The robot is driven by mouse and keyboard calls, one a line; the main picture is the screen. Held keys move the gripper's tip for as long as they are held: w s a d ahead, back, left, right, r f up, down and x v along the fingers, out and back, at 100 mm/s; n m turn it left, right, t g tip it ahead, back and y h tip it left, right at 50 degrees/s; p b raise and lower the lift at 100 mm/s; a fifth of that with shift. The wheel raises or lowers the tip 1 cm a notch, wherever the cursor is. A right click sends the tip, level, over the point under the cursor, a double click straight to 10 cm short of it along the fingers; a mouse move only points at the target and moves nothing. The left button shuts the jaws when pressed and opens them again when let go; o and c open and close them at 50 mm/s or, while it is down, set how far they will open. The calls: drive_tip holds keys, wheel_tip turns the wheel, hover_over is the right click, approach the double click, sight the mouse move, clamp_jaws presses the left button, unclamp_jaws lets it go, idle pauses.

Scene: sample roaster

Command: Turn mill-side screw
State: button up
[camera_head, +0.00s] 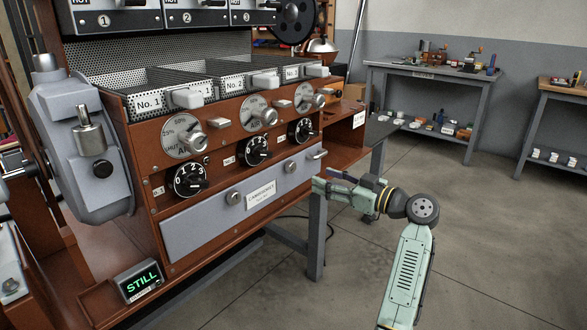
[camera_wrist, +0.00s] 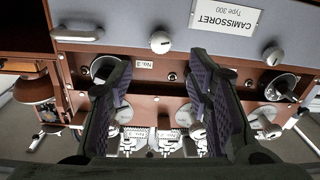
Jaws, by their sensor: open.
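The grey front panel (camera_head: 190,220) carries two round metal screw heads, a left one (camera_head: 233,198) and a right one (camera_head: 290,166), either side of a CAMISSORET plate (camera_head: 261,195). I cannot tell from a label which is mill-side. The wrist view is upside down: the right screw (camera_wrist: 160,42) appears just beyond and between my fingertips, and the left screw (camera_wrist: 273,55) lies outside them to the right. My gripper (camera_head: 330,181) is open and empty, in front of the panel's right end. In the wrist view its dark padded fingers (camera_wrist: 157,68) stand wide apart, touching no screw.
A small bar handle (camera_head: 317,154) sticks out at the panel's right end. Several black knobs (camera_head: 256,151) and dials (camera_head: 259,112) line the brown front above. A STILL display (camera_head: 139,280) sits low left. Floor right of the roaster is clear; workbenches (camera_head: 430,72) stand behind.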

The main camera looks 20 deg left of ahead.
sight(294, 168)
drive_tip(key=p+x, duration=0.1)
drive_tip(key=x, duration=0.8)
drive_tip(key=shift+w+a, duration=0.1)
drive_tip(key=shift+a, duration=0.2)
clamp_jaws()
